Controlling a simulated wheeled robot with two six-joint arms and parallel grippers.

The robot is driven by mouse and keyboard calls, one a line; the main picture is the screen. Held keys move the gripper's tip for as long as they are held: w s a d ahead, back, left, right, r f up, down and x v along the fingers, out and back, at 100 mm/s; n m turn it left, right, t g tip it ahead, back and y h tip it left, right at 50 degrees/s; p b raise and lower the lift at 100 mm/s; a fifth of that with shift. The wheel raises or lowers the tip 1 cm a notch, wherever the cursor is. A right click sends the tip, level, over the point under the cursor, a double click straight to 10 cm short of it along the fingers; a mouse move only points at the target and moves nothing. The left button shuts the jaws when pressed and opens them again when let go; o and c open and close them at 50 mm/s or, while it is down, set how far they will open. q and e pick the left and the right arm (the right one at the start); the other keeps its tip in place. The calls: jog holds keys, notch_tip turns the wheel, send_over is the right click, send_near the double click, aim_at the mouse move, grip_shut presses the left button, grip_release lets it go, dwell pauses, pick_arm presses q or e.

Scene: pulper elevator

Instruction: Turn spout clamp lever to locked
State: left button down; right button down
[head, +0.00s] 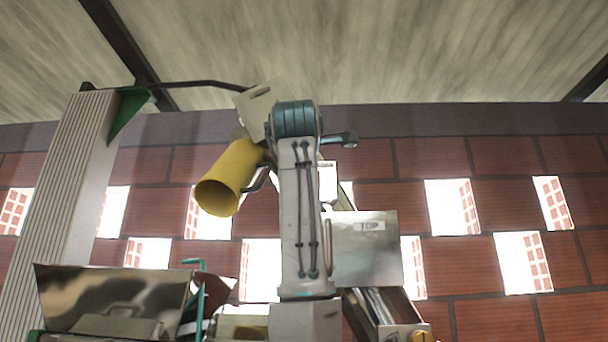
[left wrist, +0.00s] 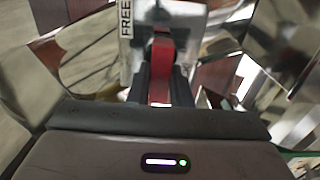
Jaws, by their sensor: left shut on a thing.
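In the left wrist view my left gripper (left wrist: 160,88) is shut on a red lever (left wrist: 161,62), with one dark finger on each side of it. The lever stands upright in the picture, in front of a pale plate. A white label (left wrist: 126,32) reading "FREE" is just left of the lever. In the head view a yellow spout-like tube (head: 228,178) hangs left of my arm, its open end facing down and left. The lever and my left gripper cannot be made out in the head view, where my arm covers the middle. My right gripper is in neither view.
A shiny metal plate (head: 365,250) marked "TOP" is right of my arm. A metal hopper-like box (head: 110,298) is at lower left, near a ribbed column (head: 70,180). A brick wall (head: 480,250) with openings stands behind. Reflective metal panels surround my gripper in the wrist view.

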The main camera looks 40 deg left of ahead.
pick_arm(q)
jog(key=c, duration=1.3)
grip_release()
jog(key=b+v, duration=0.5)
jog(key=v, duration=0.5)
jog(key=shift+s+d, duration=0.2)
jog(key=shift+s, duration=0.15)
jog(key=shift+f, duration=0.15)
